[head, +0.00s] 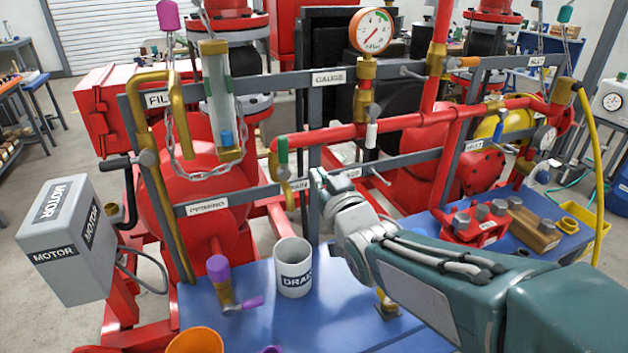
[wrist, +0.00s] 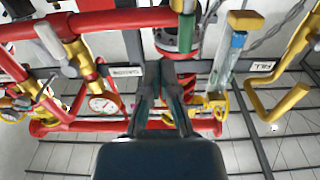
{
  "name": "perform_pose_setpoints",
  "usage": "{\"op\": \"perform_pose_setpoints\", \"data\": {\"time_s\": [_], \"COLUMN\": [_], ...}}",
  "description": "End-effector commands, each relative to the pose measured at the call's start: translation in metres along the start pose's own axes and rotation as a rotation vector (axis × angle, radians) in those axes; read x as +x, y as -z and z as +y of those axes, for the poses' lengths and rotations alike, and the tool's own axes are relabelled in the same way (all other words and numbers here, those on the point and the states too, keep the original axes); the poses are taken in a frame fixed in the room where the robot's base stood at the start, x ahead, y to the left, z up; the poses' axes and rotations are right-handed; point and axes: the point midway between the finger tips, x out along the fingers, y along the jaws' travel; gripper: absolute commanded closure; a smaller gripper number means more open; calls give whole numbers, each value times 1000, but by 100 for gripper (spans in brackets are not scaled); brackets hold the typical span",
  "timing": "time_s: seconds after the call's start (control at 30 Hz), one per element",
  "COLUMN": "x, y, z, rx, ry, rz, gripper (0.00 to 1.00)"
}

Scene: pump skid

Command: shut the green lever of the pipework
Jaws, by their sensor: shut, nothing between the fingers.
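The green lever (head: 283,150) stands upright by the left end of the red horizontal pipe (head: 345,136), above a brass fitting (head: 285,187). In the wrist view, where the scene appears upside down, the lever (wrist: 186,30) is near the top, at the end of the red pipe (wrist: 90,22). My gripper (head: 317,180) is shut and empty, to the right of and a little below the lever in the head view. Its fingers (wrist: 162,85) point towards the frame in the wrist view. I see no contact with the lever; the depth gap is hard to judge.
A white lever (head: 371,135) and a pressure gauge (head: 372,31) are on the pipework to the right. A sight glass (head: 220,100) with a hanging chain is to the left. A DRAIN cup (head: 293,268) and a purple-topped valve (head: 219,272) stand on the blue bench below.

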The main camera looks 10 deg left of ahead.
Motion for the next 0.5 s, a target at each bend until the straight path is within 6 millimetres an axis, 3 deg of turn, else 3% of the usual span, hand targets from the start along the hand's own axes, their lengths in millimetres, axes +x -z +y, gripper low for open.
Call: {"op": "perform_pose_setpoints", "data": {"time_s": [0.5], "x": [31], "y": [-2], "z": [-6], "rx": [-5], "ry": [0], "rz": [-5], "gripper": [100]}}
